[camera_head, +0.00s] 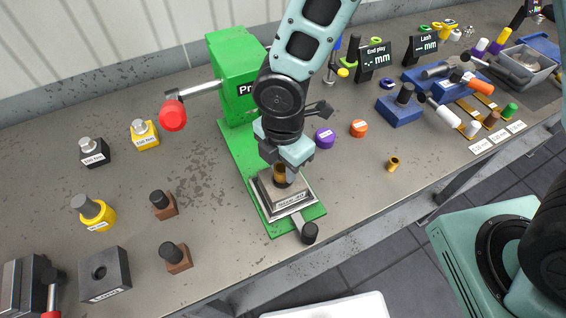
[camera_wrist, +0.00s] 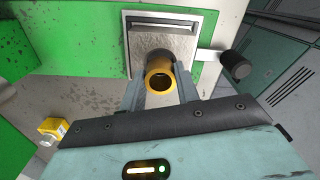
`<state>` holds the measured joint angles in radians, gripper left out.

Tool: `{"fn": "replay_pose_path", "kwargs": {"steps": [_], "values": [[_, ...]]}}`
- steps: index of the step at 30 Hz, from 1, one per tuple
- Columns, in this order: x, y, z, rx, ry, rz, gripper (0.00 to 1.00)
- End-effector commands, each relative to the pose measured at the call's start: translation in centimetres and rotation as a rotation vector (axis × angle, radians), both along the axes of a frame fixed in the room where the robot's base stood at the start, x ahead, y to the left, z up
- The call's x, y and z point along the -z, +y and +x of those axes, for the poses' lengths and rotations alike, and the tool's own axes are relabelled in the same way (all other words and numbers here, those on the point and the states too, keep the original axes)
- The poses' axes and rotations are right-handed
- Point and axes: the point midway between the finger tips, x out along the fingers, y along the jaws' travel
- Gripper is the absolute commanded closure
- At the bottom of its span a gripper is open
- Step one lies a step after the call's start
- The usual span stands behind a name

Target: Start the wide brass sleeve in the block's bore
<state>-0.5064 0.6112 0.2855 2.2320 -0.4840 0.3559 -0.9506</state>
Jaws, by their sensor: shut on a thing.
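My gripper (camera_head: 284,160) is shut on a brass sleeve (camera_head: 280,179), over the green press base. In the wrist view the sleeve (camera_wrist: 159,68) sits between the two fingers, with its round open end facing the camera. A grey metal block (camera_head: 290,204) in a stepped fixture lies directly below the sleeve; it also shows in the wrist view (camera_wrist: 150,44). The sleeve and fingers hide the block's bore. I cannot tell whether the sleeve's lower end touches the block or is in the bore. A second, smaller brass sleeve (camera_head: 393,164) stands on the bench at right.
The green press (camera_head: 237,80) with a red-knobbed lever (camera_head: 173,115) stands behind my gripper. A black-knobbed handle (camera_head: 309,232) juts from the fixture's front. A dark block with a hole (camera_head: 105,272) sits lower left. Purple (camera_head: 324,138) and orange (camera_head: 358,128) rings lie right.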

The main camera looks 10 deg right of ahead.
Motion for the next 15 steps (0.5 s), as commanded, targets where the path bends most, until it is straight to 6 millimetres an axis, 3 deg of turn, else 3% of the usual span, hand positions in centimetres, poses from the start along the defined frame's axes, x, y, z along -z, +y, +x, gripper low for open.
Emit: {"fn": "replay_pose_path", "kwargs": {"steps": [15], "values": [[1.2,0.0,0.0,0.000,0.000,0.000,1.00]]}}
